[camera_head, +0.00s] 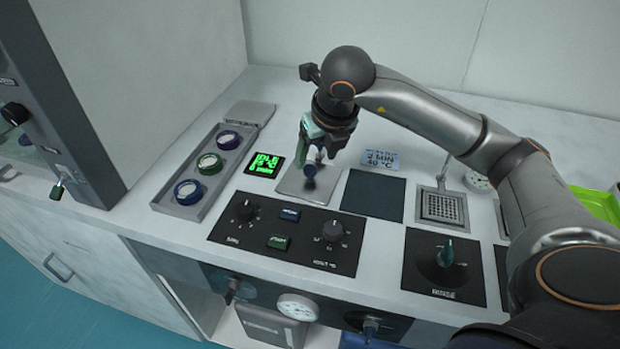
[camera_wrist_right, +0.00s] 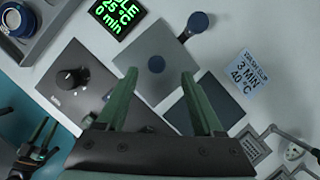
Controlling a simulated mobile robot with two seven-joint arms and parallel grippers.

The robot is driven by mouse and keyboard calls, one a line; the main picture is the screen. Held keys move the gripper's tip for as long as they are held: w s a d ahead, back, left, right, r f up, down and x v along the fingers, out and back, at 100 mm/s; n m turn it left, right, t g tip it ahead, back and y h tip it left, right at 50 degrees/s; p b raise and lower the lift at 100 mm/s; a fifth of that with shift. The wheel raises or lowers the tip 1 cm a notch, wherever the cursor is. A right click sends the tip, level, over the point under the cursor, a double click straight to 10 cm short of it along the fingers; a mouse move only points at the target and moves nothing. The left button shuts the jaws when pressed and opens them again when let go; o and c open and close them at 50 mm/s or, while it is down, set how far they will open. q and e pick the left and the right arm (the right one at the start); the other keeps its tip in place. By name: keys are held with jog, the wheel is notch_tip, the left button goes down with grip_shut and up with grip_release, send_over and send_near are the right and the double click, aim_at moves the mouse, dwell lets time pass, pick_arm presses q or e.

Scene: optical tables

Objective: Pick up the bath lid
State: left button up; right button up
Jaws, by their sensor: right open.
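The bath lid (camera_head: 294,186) is a grey square plate with a round dark blue knob. It lies flat on the bench behind the black control panel. In the head view the fingers partly cover the lid's far side. A dark gripper with greenish fingers (camera_wrist_right: 38,140), apparently my left one, shows small at the wrist view's lower left.
A grey tray (camera_head: 168,203) with several ringed round pieces is to the left. A green-lit display (camera_head: 265,164) sits beside the lid. A dark square plate (camera_head: 373,194) and a small sign (camera_head: 380,159) are to the right. A knobbed control panel (camera_head: 262,218) lies in front.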

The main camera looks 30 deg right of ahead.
aim_at(310, 168)
jog(key=x, duration=0.4)
jog(key=shift+w+a+f, duration=0.1)
jog(key=shift+a, duration=0.15)
jog(key=shift+c, duration=0.4)
grip_shut()
